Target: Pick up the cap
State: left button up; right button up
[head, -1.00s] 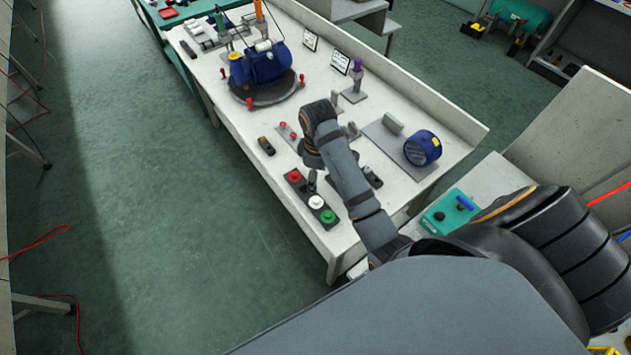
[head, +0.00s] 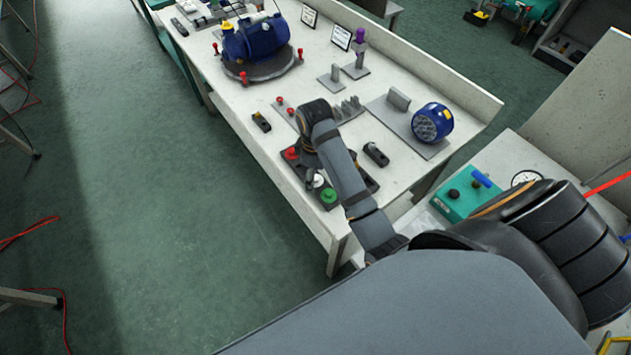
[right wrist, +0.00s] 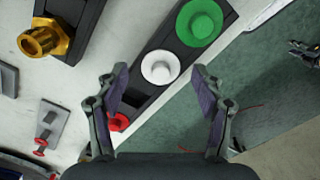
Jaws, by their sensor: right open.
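A dark strip (right wrist: 140,95) on the bench holds a green cap (right wrist: 199,23), a white cap (right wrist: 160,67) and a red cap (right wrist: 118,122). The same green cap (head: 329,196), white cap (head: 318,180) and red cap (head: 291,153) show in the head view. My right gripper (right wrist: 160,78) is open and empty above the strip, with the white cap showing between its fingertips. The left finger partly covers the strip near the red cap. A small dark shape at the right edge of the wrist view may be my left gripper; its state is unclear.
A dark block with a brass fitting (right wrist: 45,38) lies beside the strip. A blue motor (head: 433,122), a blue pump (head: 256,38) on a round plate and small red pins stand farther along the bench. A teal box (head: 466,194) is at right. Open floor lies left.

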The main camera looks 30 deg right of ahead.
jog(key=shift+r, duration=0.2)
jog(key=shift+c, duration=0.4)
jog(key=shift+c, duration=1.3)
jog(key=shift+s, duration=0.1)
jog(key=c, duration=1)
